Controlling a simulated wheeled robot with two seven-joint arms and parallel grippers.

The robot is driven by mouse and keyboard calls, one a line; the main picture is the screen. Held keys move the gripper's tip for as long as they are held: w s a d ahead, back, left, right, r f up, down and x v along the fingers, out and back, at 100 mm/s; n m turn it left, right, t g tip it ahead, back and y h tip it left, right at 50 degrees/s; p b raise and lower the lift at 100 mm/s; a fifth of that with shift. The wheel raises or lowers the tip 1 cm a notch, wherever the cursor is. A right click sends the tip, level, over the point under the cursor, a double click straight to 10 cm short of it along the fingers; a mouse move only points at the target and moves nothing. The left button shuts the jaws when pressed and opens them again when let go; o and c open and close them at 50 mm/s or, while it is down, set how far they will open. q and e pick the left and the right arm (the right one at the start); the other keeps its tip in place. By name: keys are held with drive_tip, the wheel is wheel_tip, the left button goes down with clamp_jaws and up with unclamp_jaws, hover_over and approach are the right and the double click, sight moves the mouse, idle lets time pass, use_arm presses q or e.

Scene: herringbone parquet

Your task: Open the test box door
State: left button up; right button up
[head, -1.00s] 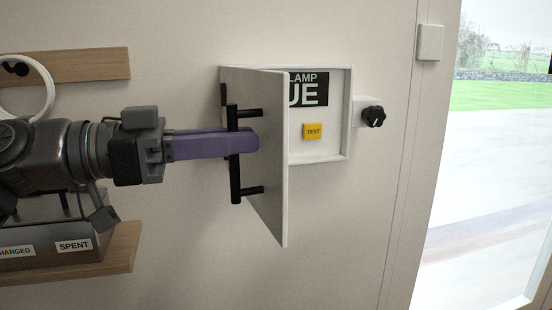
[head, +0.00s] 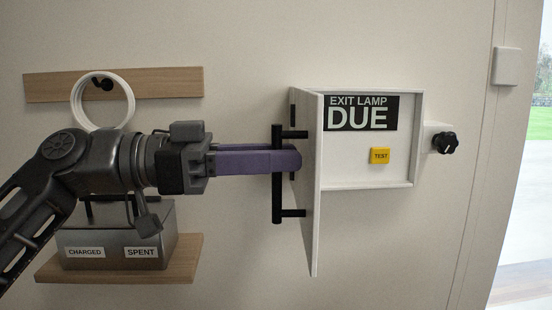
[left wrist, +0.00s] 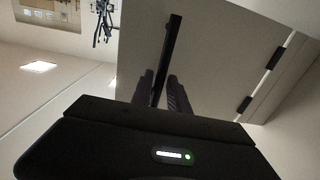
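The test box (head: 370,183) is a white wall box, and its white door (head: 315,200) stands swung well out from the wall, seen nearly edge-on. The door's black bar handle (head: 277,205) is upright on its outer face. My left gripper (head: 290,160) has its purple fingers on either side of the handle bar and is shut on it. The left wrist view shows the bar (left wrist: 172,40) running between the two dark fingers, against the door panel (left wrist: 225,50). Inside the box are an EXIT LAMP DUE sign (head: 362,113) and a yellow TEST button (head: 380,155). My right gripper is out of view.
A black knob (head: 445,142) sits right of the box. At left, a wooden rail (head: 170,84) carries a white ring (head: 129,105) on a hook. Below, a grey bin labelled CHARGED and SPENT (head: 160,225) stands on a wooden shelf (head: 186,262). A bright doorway opens at far right.

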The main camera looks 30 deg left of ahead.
use_arm(q)
drive_tip(key=p+v, duration=0.1)
drive_tip(key=v, duration=0.6)
drive_tip(key=shift+s+a, duration=0.2)
drive_tip(key=shift+a, duration=0.1)
idle(0.5)
